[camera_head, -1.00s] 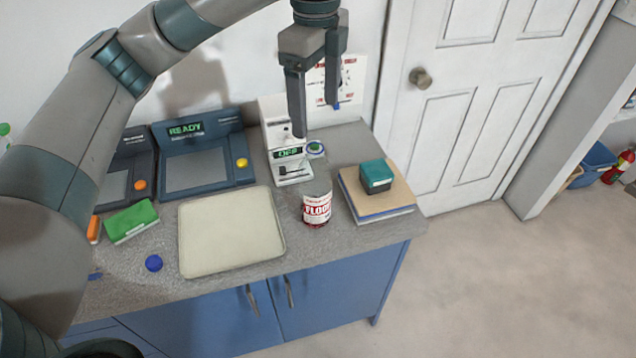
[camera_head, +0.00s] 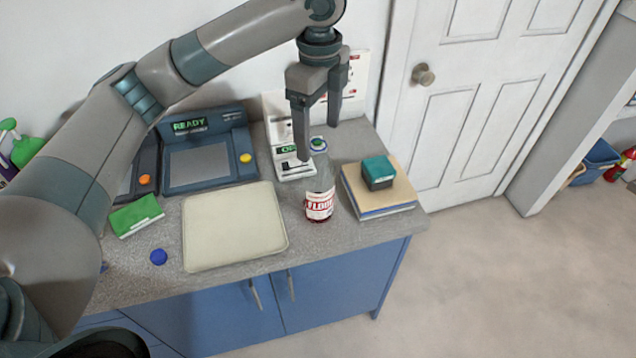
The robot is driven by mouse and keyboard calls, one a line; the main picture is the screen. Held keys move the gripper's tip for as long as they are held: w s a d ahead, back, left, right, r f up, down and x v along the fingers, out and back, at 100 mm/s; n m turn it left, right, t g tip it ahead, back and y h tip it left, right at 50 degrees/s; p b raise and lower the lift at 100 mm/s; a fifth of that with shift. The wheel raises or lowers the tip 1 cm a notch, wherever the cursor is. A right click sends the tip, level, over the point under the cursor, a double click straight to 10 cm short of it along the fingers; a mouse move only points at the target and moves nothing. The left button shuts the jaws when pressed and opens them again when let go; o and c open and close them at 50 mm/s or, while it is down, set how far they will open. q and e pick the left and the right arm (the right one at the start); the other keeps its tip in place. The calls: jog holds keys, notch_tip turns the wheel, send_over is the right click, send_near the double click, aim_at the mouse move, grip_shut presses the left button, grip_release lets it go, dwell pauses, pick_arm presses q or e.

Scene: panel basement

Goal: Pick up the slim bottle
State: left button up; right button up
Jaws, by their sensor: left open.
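The slim bottle (camera_head: 320,204) stands upright on the grey counter, right of the beige tray. It has a clear body, a red and white label and a dark cap with a blue-green top. My left gripper (camera_head: 318,142) points down above and just behind the bottle, its two fingers apart and nothing between them. One finger comes close to the bottle's cap in the picture; I cannot tell if they touch. My right gripper is not in view.
A beige tray (camera_head: 235,228) lies left of the bottle. Books (camera_head: 378,200) with a teal box (camera_head: 378,172) on top stand close on its right. A white device (camera_head: 290,165) and a dark console (camera_head: 205,155) stand behind. A green block (camera_head: 136,215) and blue cap (camera_head: 158,257) lie left.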

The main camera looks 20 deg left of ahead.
aim_at(319, 154)
pick_arm(q)
notch_tip(319, 154, down, 6)
jog(key=shift+r+p, duration=0.1)
jog(key=shift+p, duration=0.5)
jog(key=shift+f+p, duration=0.25)
jog(key=shift+p, duration=0.05)
notch_tip(319, 154, down, 4)
jog(key=shift+s+r+p, duration=0.1)
jog(key=shift+s+p, duration=0.05)
jog(key=shift+p, duration=0.75)
jog(key=shift+f, duration=0.45)
jog(key=c, duration=1.6)
